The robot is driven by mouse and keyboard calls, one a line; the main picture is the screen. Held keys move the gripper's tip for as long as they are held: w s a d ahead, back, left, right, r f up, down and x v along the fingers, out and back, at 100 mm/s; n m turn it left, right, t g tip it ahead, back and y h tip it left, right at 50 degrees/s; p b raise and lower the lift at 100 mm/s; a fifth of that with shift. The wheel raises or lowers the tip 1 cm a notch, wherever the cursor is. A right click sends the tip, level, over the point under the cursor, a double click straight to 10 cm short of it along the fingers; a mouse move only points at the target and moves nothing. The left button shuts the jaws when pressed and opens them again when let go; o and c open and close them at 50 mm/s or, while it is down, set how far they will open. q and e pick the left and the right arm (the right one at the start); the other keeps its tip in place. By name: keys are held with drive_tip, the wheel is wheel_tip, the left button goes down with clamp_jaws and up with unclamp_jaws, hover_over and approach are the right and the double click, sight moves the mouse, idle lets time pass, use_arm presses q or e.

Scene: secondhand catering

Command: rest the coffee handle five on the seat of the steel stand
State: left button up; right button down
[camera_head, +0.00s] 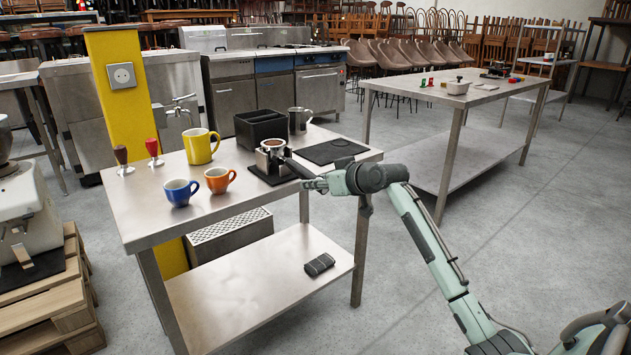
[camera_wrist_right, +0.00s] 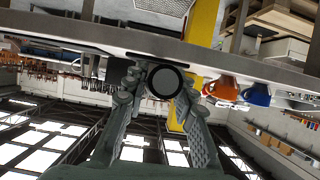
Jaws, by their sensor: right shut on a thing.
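The coffee handle five (camera_head: 297,168) has a dark grip and a steel basket filled with brown coffee. Its basket is at the steel stand (camera_head: 264,161), on a black mat on the near table; I cannot tell whether it touches the seat. My right gripper (camera_head: 311,182) is shut on the grip at the table's right part. In the right wrist view, the handle's round black end (camera_wrist_right: 165,82) shows between the fingers of the right gripper (camera_wrist_right: 158,96). The stand is partly hidden by the basket and handle. My left gripper is not in view.
A black bin (camera_head: 260,128) and a steel jug (camera_head: 299,120) stand just behind the stand. An orange cup (camera_head: 220,179), a blue cup (camera_head: 181,192) and a yellow mug (camera_head: 201,146) are to the left. A flat black mat (camera_head: 330,152) lies to the right.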

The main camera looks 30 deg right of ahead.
drive_tip(key=shift+r, duration=0.15)
drive_tip(key=c, duration=1.2)
unclamp_jaws()
drive_tip(key=shift+o, duration=0.2)
drive_tip(key=shift+f, duration=0.3)
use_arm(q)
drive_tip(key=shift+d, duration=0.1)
use_arm(e)
drive_tip(key=a+v, duration=0.1)
drive_tip(key=v, duration=1.1)
drive_tip(key=shift+d+r, duration=0.2)
drive_tip(key=shift+d, duration=0.2)
drive_tip(key=shift+f, duration=0.1)
